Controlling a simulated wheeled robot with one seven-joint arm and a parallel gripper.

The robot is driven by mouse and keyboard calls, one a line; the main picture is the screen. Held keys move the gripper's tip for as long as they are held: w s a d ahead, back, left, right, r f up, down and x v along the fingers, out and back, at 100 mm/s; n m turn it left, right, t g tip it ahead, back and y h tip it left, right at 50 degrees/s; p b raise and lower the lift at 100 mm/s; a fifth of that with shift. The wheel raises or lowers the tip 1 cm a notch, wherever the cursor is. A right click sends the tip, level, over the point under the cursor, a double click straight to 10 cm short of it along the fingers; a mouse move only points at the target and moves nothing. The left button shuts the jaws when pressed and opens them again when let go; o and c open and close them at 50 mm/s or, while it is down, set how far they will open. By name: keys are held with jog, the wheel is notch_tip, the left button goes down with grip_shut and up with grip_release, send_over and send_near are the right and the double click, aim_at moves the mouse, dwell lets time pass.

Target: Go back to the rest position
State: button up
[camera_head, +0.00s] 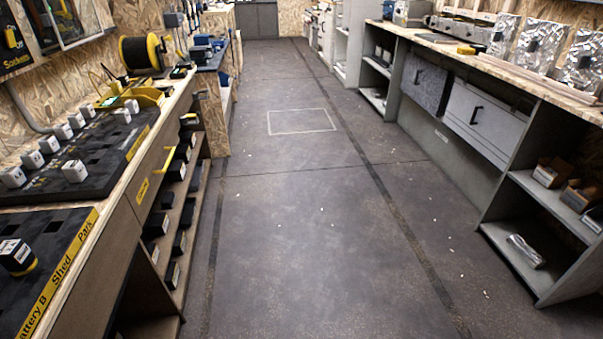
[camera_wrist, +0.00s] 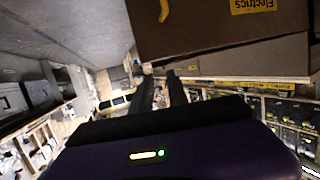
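My gripper (camera_wrist: 160,80) shows only in the wrist view, past the dark wrist housing with its small green light. Its two dark fingers stand apart with a narrow gap, and nothing shows between them. A yellow handle (camera_wrist: 164,10) is on this panel. The head view shows neither my arm nor my gripper.
In the head view, a workbench (camera_head: 108,210) with white-topped blocks and a yellow cable reel (camera_head: 141,52) runs along the left. Grey cabinets (camera_head: 484,118) and open shelves line the right. The floor (camera_head: 310,210) between them is clear, with small white specks.

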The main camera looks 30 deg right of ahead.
notch_tip(320, 180, up, 32)
jog(key=p, duration=2.4)
jog(key=shift+w+d+f, duration=0.2)
jog(key=shift+w+d, duration=0.05)
jog(key=shift+w, duration=0.05)
jog(key=shift+s, duration=0.1)
